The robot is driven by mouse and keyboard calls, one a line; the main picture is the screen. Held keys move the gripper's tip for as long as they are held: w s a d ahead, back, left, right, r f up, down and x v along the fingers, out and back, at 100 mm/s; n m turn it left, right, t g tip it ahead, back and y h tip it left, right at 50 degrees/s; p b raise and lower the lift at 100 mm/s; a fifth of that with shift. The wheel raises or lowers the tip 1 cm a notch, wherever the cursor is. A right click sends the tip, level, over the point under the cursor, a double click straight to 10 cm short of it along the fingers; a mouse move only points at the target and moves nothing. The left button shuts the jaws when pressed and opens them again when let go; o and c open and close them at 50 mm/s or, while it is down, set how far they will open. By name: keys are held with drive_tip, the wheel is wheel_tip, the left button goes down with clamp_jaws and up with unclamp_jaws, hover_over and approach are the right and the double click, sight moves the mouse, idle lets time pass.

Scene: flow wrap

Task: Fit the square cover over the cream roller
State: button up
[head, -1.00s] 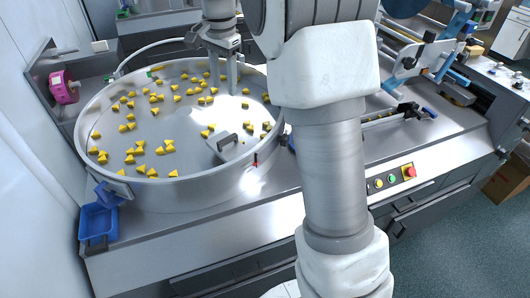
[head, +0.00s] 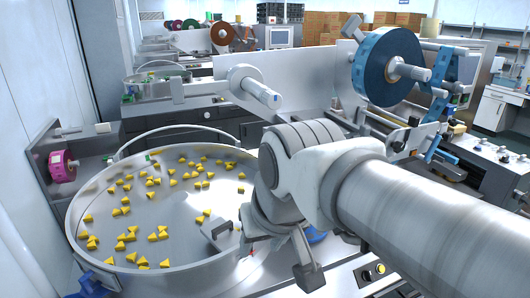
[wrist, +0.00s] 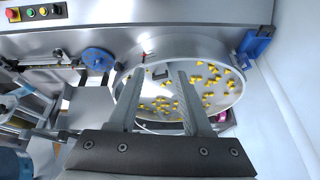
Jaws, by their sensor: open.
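The steel bowl (head: 77,225) holds many small yellow pieces. A large blue reel (head: 372,68) stands at the back right. Start buttons (head: 372,272) are on the bench front, low in the picture. A pink reel (head: 62,166) is at the left.

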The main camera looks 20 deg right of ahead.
drive_tip(key=s+f, duration=0.1)
drive_tip(key=s+n, duration=0.1)
drive_tip(key=shift+s+f, duration=0.35)
drive_tip(key=shift+f, duration=0.05)
drive_tip(key=shift+f, duration=0.1)
drive_tip(key=shift+f+b, duration=0.95)
drive_tip(key=shift+b, duration=0.1)
drive_tip(key=shift+d, duration=0.1)
